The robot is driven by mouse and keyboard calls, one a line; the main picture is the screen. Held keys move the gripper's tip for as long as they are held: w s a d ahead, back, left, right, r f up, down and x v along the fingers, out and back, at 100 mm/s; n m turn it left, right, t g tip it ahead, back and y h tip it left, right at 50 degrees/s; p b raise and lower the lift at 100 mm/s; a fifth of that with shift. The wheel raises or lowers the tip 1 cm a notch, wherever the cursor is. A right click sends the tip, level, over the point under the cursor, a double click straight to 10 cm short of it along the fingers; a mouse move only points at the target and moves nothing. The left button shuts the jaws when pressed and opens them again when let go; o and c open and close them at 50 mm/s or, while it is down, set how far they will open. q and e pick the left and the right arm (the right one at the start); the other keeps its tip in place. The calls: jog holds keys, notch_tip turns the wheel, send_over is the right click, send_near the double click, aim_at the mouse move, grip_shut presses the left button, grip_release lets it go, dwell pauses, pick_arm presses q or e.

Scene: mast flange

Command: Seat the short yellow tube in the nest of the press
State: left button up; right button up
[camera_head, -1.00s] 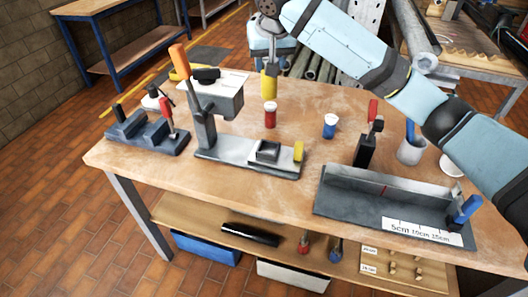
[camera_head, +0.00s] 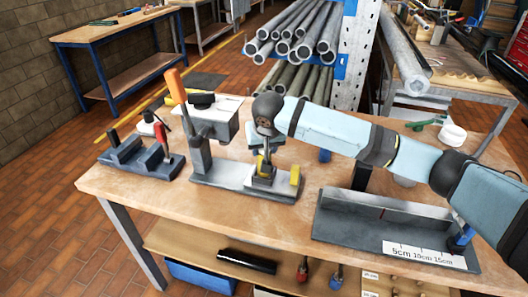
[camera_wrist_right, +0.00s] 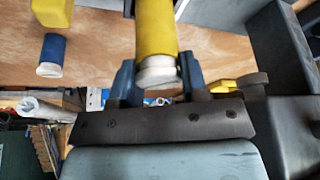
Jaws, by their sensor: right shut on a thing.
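The short yellow tube (camera_head: 265,170) is upright between the fingers of my right gripper (camera_head: 264,161). In the right wrist view the yellow tube (camera_wrist_right: 155,28), with a pale end cap, stands between the two blue fingers (camera_wrist_right: 156,80), which are shut on it. In the head view its lower end is at the nest block (camera_head: 262,182) on the base of the press (camera_head: 225,177). I cannot tell whether it is inside the nest or just above it. A yellow block (camera_head: 295,177) stands on the base just right of the nest. My left gripper is not in view.
The press column (camera_head: 202,140) with its orange lever stands left of my gripper. A dark fixture (camera_head: 140,155) is farther left. A grey angle tray (camera_head: 385,220) with a scale lies to the right. A blue tube (camera_wrist_right: 51,55) stands nearby.

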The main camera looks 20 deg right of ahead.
jog(key=shift+f, duration=0.9)
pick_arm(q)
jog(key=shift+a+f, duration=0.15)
pick_arm(e)
jog(key=shift+r, duration=0.1)
jog(key=o, duration=1.2)
pick_arm(q)
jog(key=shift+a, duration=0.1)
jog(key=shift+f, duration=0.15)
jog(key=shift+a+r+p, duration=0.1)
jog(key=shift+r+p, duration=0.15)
jog(key=shift+p, duration=0.3)
pick_arm(e)
jog(key=shift+v, duration=6)
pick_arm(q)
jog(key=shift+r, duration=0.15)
